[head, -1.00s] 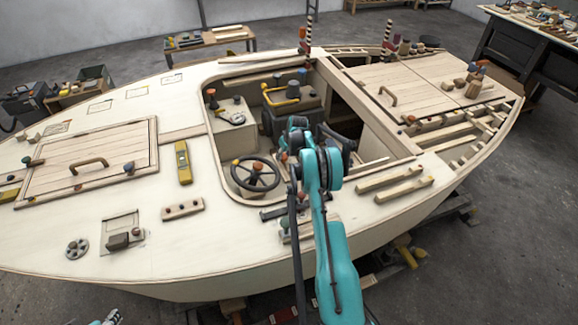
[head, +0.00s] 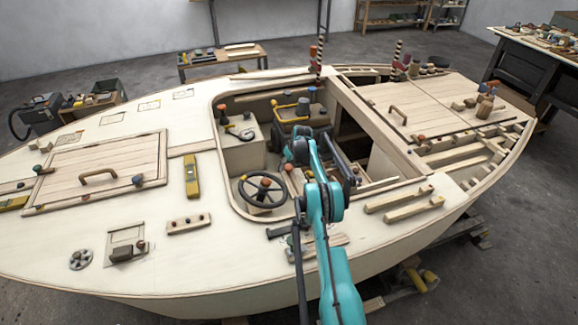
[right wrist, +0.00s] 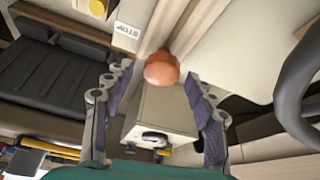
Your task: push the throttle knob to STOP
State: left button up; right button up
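An orange, rounded throttle knob (right wrist: 162,69) shows in the right wrist view, at the end of a light wooden piece. A white label reading STOP (right wrist: 126,31), upside down in this view, sits just beyond it to the left. My right gripper (right wrist: 157,76) is open, with one finger on each side of the knob and a visible gap to both. I cannot tell whether the knob lies fully between the fingertips. In the head view my right gripper (head: 303,150) is inside the cockpit, partly hidden by its own arm. My left gripper is out of view.
The steering wheel (head: 262,191) stands left of my right arm; its dark rim (right wrist: 300,80) is close on the right in the wrist view. A dark seat (right wrist: 55,75) lies left. The cockpit's edges and the plank (head: 375,120) border the space around the arm.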

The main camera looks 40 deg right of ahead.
jog(key=v, duration=1.2)
jog(key=shift+a+r, duration=0.1)
jog(key=s+a+r, duration=0.5)
jog(key=a+r, duration=0.4)
jog(key=a, duration=0.3)
jog(key=s+a+r, duration=0.5)
jog(key=a+r, duration=0.5)
jog(key=a, duration=0.1)
jog(key=s+a+t, duration=0.1)
jog(key=s+a, duration=0.6)
jog(key=s, duration=0.3)
jog(key=s+a+t, duration=0.1)
jog(key=s+a, duration=0.6)
jog(key=s, duration=0.3)
jog(key=shift+s+a+f+n, duration=0.3)
jog(key=shift+a+f+n, duration=0.05)
jog(key=shift+n, duration=0.05)
jog(key=shift+t, duration=0.3)
jog(key=s+a+f, duration=0.1)
jog(key=s, duration=0.1)
jog(key=s+f, duration=0.2)
jog(key=s+a+f, duration=0.1)
jog(key=s, duration=0.1)
jog(key=shift+s+a+f, duration=0.15)
jog(key=shift+s+a, duration=0.1)
jog(key=shift+a, duration=0.05)
jog(key=shift+c, duration=0.4)
